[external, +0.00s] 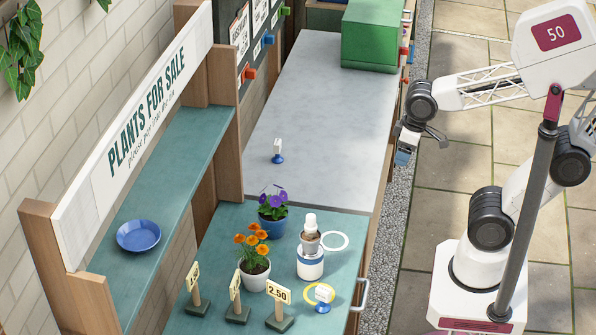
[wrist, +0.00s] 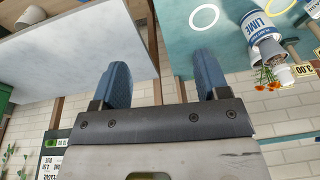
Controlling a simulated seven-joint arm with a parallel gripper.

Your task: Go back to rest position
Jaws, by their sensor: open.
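My gripper (external: 404,154) is raised at the right side of the grey worktop, above the gravel strip, in the external view. In the wrist view its two blue fingers stand wide apart with nothing between them, so my gripper (wrist: 161,78) is open and empty. It is apart from the bench and from every object on it.
The teal bench holds a white-and-blue tin (external: 311,263) with a bottle-like item on top, a purple-flower pot (external: 272,226), an orange-flower pot (external: 254,277) and several price signs. A green box (external: 370,35) stands at the back. The grey worktop (external: 330,120) is mostly clear, with a small white-and-blue item (external: 277,152). A blue saucer (external: 138,236) is on the shelf.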

